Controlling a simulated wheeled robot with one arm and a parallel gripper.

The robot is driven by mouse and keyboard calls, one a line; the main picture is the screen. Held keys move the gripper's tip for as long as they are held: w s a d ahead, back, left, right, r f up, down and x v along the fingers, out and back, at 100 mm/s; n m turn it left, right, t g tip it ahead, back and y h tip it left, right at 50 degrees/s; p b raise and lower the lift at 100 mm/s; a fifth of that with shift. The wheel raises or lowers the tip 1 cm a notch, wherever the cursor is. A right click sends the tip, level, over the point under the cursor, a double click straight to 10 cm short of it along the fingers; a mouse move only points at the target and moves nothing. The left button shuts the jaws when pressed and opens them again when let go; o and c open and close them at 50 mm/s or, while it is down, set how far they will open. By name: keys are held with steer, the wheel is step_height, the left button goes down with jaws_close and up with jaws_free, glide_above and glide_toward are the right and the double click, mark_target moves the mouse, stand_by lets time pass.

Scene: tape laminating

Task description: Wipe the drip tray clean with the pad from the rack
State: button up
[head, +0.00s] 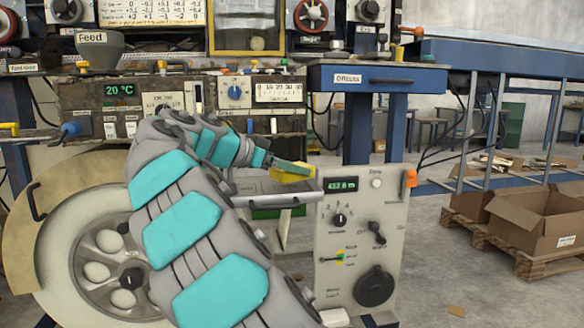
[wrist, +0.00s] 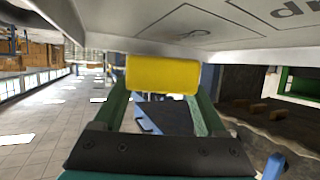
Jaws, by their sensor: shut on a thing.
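My gripper (head: 287,166) is shut on a yellow pad (head: 293,172) just left of the control panel. In the wrist view the pad (wrist: 162,75) sits between the two green fingers. The drip tray (head: 285,198) is a pale, shallow surface below the pad, partly hidden by my arm. In the wrist view a pale surface with partly visible lettering starting "dr", likely the tray (wrist: 240,30), fills the top, with faint dark marks on it. The pad is close to its edge; I cannot tell whether they touch.
A control panel (head: 360,235) with knobs and an orange button stands right of the tray. A large wheel (head: 60,235) is at left. A blue table (head: 375,78) labelled "Offcuts" stands behind.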

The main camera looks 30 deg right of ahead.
steer(key=shift+w+d+f, duration=0.15)
steer(key=shift+d+f, duration=0.05)
steer(key=shift+f, duration=0.55)
steer(key=shift+w+r+p, duration=0.15)
steer(key=shift+r+p, duration=0.25)
steer(key=shift+r, duration=0.1)
steer(key=r+p, duration=0.1)
steer(key=r, duration=0.2)
steer(key=r+p, duration=0.1)
steer(key=r, duration=0.1)
steer(key=shift+w+a+p, duration=0.1)
steer(key=shift+a+p, duration=0.2)
steer(key=shift+p, duration=0.05)
steer(key=shift+r+p, duration=0.3)
steer(key=shift+r, duration=0.3)
steer(key=shift+r, duration=0.1)
steer(key=shift+a+r+p, duration=0.1)
steer(key=shift+r+p, duration=1)
steer(key=shift+r, duration=0.45)
steer(key=shift+f, duration=0.1)
